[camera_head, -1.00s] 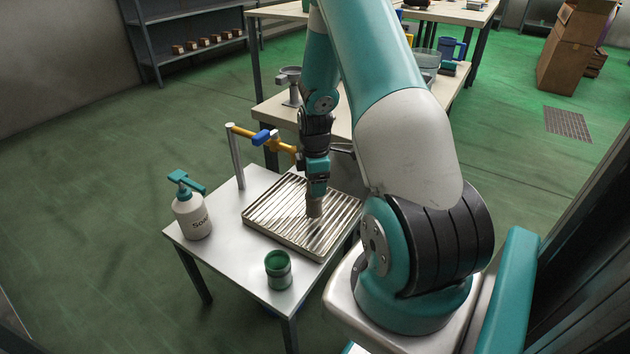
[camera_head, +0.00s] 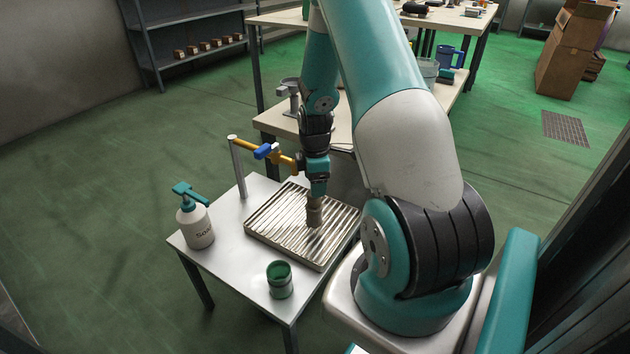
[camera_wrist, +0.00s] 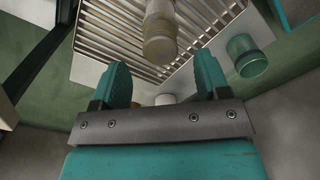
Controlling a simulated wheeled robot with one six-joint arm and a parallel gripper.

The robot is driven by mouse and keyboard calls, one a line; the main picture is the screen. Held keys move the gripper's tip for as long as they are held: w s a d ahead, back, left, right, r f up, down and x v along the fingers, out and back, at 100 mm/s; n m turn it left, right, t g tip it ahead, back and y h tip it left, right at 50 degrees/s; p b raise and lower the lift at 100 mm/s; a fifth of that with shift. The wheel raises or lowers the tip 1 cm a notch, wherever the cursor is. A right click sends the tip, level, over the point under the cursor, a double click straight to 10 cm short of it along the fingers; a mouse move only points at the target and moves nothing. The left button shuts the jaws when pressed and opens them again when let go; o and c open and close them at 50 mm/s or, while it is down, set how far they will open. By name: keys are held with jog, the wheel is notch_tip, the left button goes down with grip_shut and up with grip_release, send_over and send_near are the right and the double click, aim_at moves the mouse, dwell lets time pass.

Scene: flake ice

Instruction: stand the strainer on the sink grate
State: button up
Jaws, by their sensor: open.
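The sink grate (camera_head: 275,232) is a ribbed metal tray on a small white table, and it also shows in the wrist view (camera_wrist: 105,55). The strainer (camera_head: 314,214) is a small brownish-grey cylinder that appears to stand upright on the grate; it also shows in the wrist view (camera_wrist: 160,35). My gripper (camera_head: 317,192) is over the grate, just above the strainer in the head view. In the wrist view its two teal fingers (camera_wrist: 162,85) are spread apart with nothing between them, and the strainer lies beyond their tips. Whether the strainer's base sits flat is hard to tell.
A white soap bottle (camera_head: 197,226) stands at the table's left, and a green cup (camera_head: 280,279) stands at its front. A post (camera_head: 238,168) with a yellow and blue tap arm (camera_head: 267,152) rises behind the grate. A wooden workbench (camera_head: 278,122) is behind.

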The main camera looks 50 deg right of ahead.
jog(key=shift+r+p, duration=0.9)
jog(key=shift+r, duration=0.25)
notch_tip(320, 180, up, 17)
jog(key=p, duration=0.3)
jog(key=shift+r, duration=0.15)
